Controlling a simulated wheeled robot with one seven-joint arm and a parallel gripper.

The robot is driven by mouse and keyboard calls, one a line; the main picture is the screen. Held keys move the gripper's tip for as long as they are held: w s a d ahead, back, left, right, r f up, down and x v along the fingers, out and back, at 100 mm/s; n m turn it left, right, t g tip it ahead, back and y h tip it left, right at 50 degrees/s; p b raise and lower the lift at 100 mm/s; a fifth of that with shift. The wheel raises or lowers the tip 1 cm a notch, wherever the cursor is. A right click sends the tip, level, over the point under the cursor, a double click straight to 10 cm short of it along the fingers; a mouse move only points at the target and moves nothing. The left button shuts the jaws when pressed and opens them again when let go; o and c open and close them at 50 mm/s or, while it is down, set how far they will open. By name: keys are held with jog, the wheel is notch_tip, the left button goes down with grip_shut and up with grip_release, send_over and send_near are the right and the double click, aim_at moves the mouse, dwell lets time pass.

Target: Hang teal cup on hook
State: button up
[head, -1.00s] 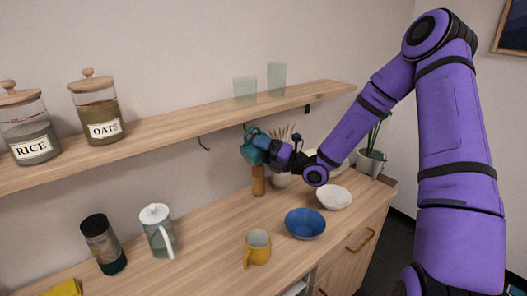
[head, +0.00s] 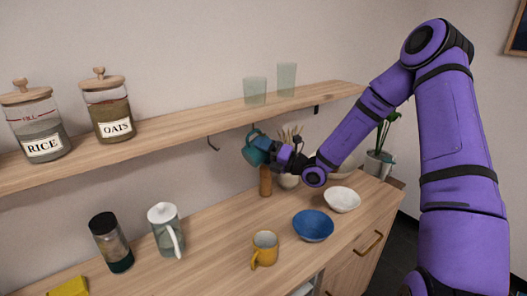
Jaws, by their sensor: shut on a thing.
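The teal cup (head: 256,151) is held in the air just below the front edge of the wall shelf, tilted, with its handle up. My gripper (head: 272,154) is shut on it from the right; the cup and my wrist hide the fingertips. A dark hook (head: 213,144) hangs empty under the shelf, to the left of the cup and apart from it. Another small dark piece shows under the shelf just above the cup; I cannot tell whether it is a hook or whether the cup touches it.
The shelf (head: 180,123) carries two labelled jars and two clear glasses. Below, the counter (head: 210,240) holds a white-lidded jug (head: 165,232), a dark canister (head: 111,243), a yellow mug (head: 264,249), a blue bowl (head: 313,226) and a white bowl (head: 342,200). A wooden mill (head: 265,182) stands below the cup.

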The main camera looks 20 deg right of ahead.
jog(key=shift+s, duration=0.25)
jog(key=o, duration=1.6)
jog(key=shift+d, duration=0.15)
jog(key=shift+s+d, duration=0.1)
jog(key=shift+d, duration=0.05)
